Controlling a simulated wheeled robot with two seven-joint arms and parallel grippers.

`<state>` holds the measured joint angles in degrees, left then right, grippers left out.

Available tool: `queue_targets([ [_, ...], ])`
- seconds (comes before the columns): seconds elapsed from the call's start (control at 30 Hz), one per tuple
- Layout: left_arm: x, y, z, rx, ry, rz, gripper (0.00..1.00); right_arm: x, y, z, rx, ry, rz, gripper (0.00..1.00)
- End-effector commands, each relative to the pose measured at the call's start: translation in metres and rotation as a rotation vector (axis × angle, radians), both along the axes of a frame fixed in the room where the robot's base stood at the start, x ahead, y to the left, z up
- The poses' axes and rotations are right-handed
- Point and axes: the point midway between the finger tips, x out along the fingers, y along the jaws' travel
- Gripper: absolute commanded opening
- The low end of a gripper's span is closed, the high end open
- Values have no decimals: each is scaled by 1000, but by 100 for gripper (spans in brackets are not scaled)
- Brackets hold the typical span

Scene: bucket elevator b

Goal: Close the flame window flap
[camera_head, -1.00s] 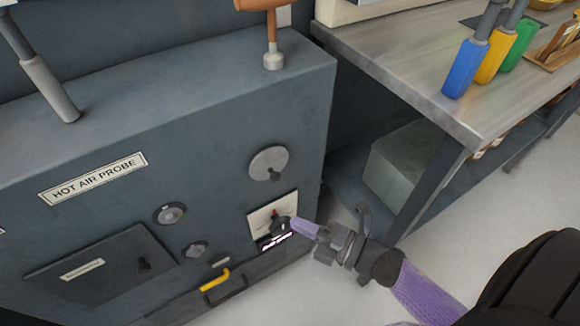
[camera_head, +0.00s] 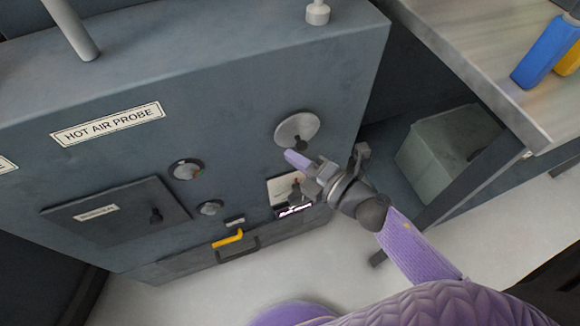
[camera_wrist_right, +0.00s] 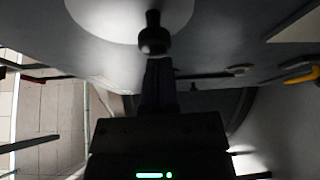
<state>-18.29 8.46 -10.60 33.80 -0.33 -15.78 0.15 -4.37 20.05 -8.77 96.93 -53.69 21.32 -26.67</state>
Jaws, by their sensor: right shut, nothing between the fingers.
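The flap appears to be a round pale grey disc (camera_head: 297,129) with a dark knob near its lower edge, on the front of the dark grey machine. In the right wrist view the disc (camera_wrist_right: 100,15) is at the top, with its black knob (camera_wrist_right: 152,38) just ahead of my fingers. My right gripper (camera_head: 292,157) is shut and empty, with its tips just below the knob. I cannot tell whether they touch it. Whether a window opening lies behind the disc is hidden. My left gripper is out of view.
Below the disc is a small pale switch panel (camera_head: 279,186), partly behind my gripper. A yellow handle (camera_head: 228,238), round dials (camera_head: 186,171) and a square hatch (camera_head: 115,215) are on the machine front. A workbench (camera_head: 470,55) stands close on the right, a grey box (camera_head: 445,150) beneath.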

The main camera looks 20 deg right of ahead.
Motion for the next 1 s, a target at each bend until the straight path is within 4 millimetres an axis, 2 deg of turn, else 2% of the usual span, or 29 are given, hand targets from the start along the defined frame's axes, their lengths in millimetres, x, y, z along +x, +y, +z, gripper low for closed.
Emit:
queue_targets([
  [0.4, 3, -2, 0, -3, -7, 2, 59, 1, -6, 2, -6, -1, 1, 0],
  [0.57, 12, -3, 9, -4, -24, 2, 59, 3, -18, 5, -81, -5, 1, 0],
  [1.0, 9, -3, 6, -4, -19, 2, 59, 5, -20, 0, -84, -5, -5, 0],
])
